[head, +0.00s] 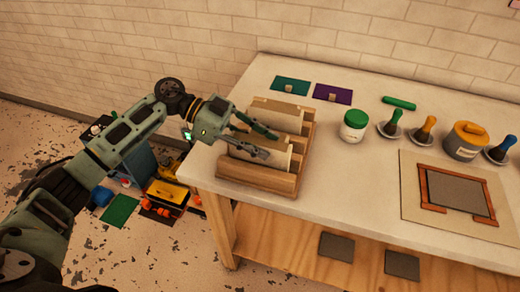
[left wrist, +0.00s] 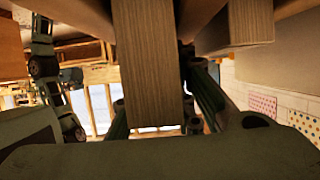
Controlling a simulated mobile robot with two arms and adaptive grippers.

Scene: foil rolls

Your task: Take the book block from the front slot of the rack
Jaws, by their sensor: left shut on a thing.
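The wooden rack (head: 257,178) stands at the left end of the white table. A cream book block (head: 283,160) is in its front slot, and another pale block (head: 276,112) stands behind it. My left gripper (head: 268,145) reaches in from the left and is shut on the front book block, with its fingers along the block's two faces. In the left wrist view the block's striped page edge (left wrist: 148,65) shows between the fingers. I cannot tell whether its bottom has left the slot. My right gripper is out of view.
Right of the rack stand a green-lidded jar (head: 354,125), several handled tools and a yellow-lidded pot (head: 465,141). A framed grey plate (head: 458,193) lies on a mat at the right. Green (head: 291,85) and purple (head: 332,94) cards lie behind. The table front between is clear.

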